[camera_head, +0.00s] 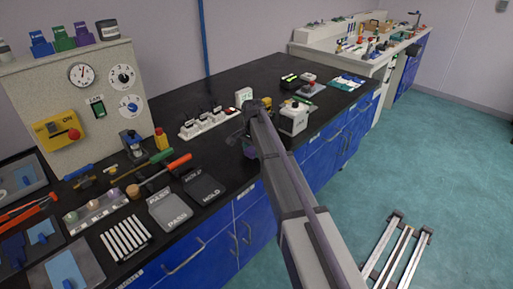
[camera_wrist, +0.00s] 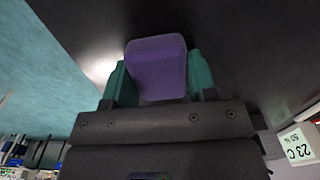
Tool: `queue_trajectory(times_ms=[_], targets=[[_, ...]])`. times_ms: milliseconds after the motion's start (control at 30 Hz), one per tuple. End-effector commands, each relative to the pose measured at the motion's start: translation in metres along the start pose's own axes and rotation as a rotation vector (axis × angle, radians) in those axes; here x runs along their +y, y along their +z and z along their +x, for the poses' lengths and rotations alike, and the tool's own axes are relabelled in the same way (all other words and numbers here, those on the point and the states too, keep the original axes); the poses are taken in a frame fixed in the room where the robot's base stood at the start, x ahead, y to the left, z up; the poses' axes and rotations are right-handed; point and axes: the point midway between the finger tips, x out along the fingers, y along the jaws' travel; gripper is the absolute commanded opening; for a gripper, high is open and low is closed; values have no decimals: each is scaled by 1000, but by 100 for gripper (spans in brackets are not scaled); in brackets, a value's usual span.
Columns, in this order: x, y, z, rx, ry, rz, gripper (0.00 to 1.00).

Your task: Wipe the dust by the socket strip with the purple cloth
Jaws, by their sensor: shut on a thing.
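My gripper (camera_head: 246,136) is over the black bench just right of the white socket strip (camera_head: 207,123), low near the bench top. In the wrist view my gripper (camera_wrist: 158,80) has its teal fingers shut on the purple cloth (camera_wrist: 157,66), which looks like a rounded, folded pad. I cannot make out any dust by the strip; the bench right behind my gripper is hidden.
A small white display (camera_head: 243,96) stands behind my gripper; it also shows in the wrist view (camera_wrist: 297,145). Black trays (camera_head: 203,186) and tools lie to the left. Bare bench lies behind the strip.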

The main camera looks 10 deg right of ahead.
Motion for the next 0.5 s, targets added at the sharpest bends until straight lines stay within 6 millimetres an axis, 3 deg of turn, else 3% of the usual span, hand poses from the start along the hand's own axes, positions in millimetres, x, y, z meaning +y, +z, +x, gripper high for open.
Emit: queue_trajectory(times_ms=[167, 500], targets=[[0, 18, 2, -1, 0, -2, 33], [-1, 19, -4, -2, 0, -2, 33]])
